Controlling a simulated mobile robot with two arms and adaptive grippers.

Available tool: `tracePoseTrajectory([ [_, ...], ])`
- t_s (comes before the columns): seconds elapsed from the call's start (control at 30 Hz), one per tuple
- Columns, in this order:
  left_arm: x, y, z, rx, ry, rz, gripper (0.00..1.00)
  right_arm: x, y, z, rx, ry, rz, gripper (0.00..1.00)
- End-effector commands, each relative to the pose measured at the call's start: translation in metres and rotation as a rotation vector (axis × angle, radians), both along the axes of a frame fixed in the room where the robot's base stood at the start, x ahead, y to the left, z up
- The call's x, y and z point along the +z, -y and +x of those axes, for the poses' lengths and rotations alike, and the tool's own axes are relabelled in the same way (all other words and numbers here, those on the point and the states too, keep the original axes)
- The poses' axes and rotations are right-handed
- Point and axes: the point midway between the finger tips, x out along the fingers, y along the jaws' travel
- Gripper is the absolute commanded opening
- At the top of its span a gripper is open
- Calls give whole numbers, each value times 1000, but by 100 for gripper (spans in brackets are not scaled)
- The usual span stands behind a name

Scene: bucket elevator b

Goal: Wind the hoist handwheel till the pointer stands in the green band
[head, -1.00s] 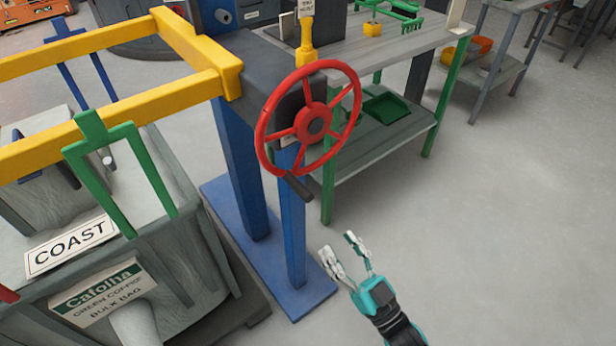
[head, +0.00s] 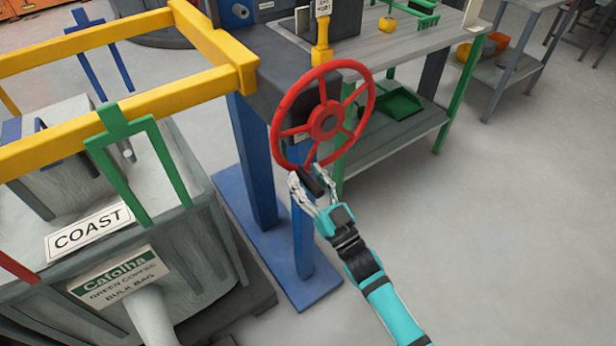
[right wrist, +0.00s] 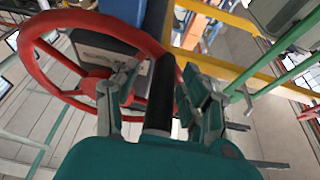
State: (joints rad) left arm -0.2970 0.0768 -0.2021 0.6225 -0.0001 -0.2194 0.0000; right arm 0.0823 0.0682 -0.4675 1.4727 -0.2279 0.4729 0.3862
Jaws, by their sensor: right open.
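The red hoist handwheel (head: 323,116) is mounted on the blue post in the head view, with spokes and a dark crank handle (head: 311,181) at its lower rim. My right gripper (head: 307,180) is open at that handle, with one finger on each side of it. In the right wrist view the black handle (right wrist: 160,97) stands between the open fingers (right wrist: 150,95), and the red wheel rim (right wrist: 50,50) is at upper left. I cannot tell whether the fingers touch the handle. The pointer and green band are not discernible. My left gripper is not in view.
A yellow frame (head: 120,125) and a blue post (head: 255,165) stand left of the wheel. A grey bin with a COAST sign (head: 88,231) is at lower left. A workbench with a green tray (head: 400,104) is behind. The floor at right is clear.

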Motion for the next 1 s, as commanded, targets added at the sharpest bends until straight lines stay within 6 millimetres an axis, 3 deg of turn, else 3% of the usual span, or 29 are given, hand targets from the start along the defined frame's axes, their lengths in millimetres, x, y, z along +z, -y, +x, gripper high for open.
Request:
tracePoseTrajectory([
  [0.23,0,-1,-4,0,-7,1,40,0,0,0,0,0,0,46],
  [0.6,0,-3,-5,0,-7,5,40,0,1,1,-1,0,0,0],
  [1.0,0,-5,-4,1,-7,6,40,0,2,2,-4,1,-2,0],
])
